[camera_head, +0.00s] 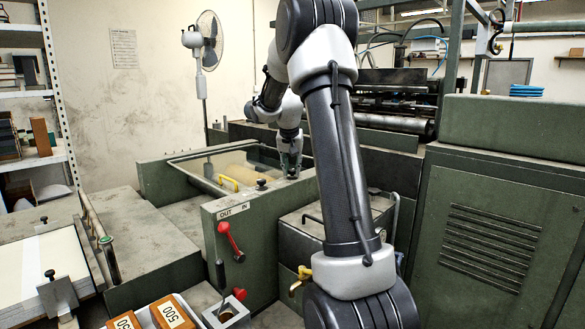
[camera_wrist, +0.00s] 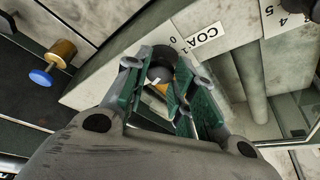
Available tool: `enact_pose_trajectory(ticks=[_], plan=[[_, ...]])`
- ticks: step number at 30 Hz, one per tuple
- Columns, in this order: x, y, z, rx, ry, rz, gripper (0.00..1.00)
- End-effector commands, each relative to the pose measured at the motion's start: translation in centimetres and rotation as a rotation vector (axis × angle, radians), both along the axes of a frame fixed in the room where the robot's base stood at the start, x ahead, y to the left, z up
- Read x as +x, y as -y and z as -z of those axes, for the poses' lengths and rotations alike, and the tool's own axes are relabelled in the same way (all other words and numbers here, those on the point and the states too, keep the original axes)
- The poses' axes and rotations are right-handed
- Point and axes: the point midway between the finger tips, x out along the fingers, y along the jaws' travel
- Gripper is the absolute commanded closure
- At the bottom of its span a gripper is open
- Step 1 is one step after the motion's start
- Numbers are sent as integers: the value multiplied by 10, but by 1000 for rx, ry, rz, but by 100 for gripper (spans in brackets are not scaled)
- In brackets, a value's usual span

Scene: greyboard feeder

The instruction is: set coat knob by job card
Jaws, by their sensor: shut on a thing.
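My gripper (camera_wrist: 166,78), with green fingers, is shut on the dark coat knob (camera_wrist: 158,72) in the wrist view. The knob sits between the fingers, on a panel beside the COAT label (camera_wrist: 202,37). A 0 and a 1 show near the knob, and a 4 and 5 show at the far right. A small white mark shows between the fingers, but I cannot tell which number it points at. In the head view my gripper (camera_head: 290,163) reaches down at the right end of the open green trough (camera_head: 185,160). The knob is too small to read there.
A printed sheet (camera_head: 124,48) hangs on the back wall, its text too small to read. A red-handled lever (camera_head: 231,243) stands by the OUT/IN label (camera_head: 233,210). Numbered wooden blocks (camera_head: 172,311) lie at the front. A blue-capped brass knob (camera_wrist: 48,72) is left of my gripper.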

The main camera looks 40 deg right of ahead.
Motion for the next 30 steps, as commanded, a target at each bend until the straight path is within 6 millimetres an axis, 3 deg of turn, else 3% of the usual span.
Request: enact_pose_trajectory(ticks=[12, 27, 28, 30], plan=[[2, -1, 0, 0, 2, 183, 98], [2, -1, 0, 1, 2, 206, 98], [2, -1, 0, 1, 2, 206, 73], [2, -1, 0, 1, 2, 206, 60]])
